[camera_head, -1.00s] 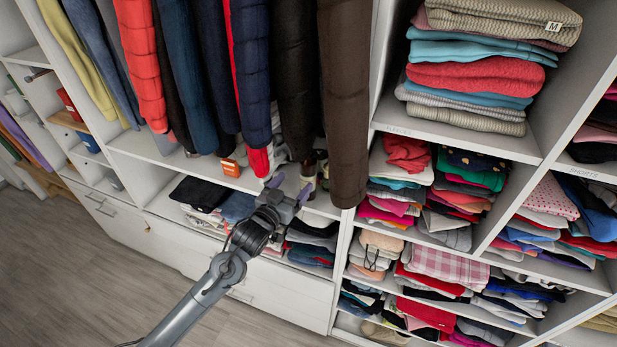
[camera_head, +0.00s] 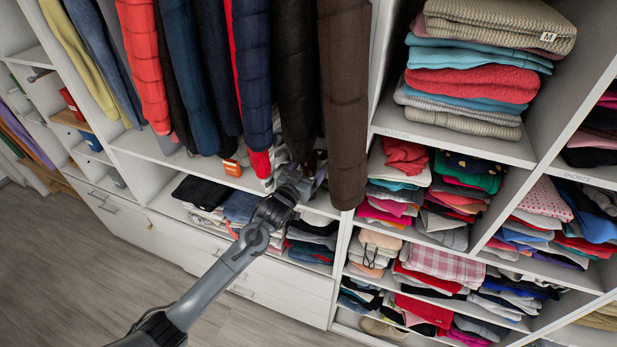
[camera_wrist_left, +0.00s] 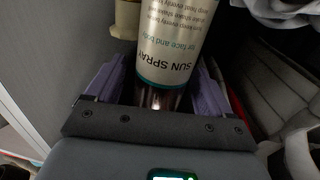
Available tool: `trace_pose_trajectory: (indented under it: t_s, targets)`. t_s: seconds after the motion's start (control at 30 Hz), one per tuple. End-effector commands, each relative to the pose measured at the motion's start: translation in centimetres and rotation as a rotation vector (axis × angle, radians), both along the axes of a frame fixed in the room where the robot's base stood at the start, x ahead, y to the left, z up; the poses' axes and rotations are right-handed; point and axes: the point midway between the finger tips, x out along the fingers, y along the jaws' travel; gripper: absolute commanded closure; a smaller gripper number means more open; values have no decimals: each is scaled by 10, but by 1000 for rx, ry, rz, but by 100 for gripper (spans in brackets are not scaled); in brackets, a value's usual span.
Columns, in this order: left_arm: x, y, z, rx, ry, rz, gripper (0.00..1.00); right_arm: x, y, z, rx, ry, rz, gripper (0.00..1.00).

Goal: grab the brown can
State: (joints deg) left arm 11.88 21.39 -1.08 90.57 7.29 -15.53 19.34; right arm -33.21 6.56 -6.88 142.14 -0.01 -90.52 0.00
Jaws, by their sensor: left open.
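In the left wrist view a can (camera_wrist_left: 178,42) marked "SUN SPRAY" has a silver body, a teal band and a dark brownish end. It lies between the two purple fingers of my left gripper (camera_wrist_left: 157,88), which are open on either side of it. In the head view my left gripper (camera_head: 302,176) reaches into the cubby under the hanging clothes. There the can is mostly hidden by the gripper and the clothes, and I cannot make it out clearly. My right gripper is in neither view.
A dark brown hanging garment (camera_head: 345,110) hangs just right of the gripper. An orange box (camera_head: 232,167) stands on the shelf to its left. A cream object (camera_wrist_left: 127,20) is close beside the can. Folded clothes (camera_head: 312,240) fill the cubby below.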

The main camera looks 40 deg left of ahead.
Motion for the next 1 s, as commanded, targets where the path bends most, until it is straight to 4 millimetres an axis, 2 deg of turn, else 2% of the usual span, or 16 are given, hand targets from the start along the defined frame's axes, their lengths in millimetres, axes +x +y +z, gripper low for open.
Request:
trace_pose_trajectory:
  t_s: [0.13,0.53,1.0]
  targets:
    - [0,0,0,0,0,0,20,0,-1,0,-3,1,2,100]
    - [0,0,0,0,0,0,81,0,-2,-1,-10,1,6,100]
    - [0,0,10,0,-5,1,82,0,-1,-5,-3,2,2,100]
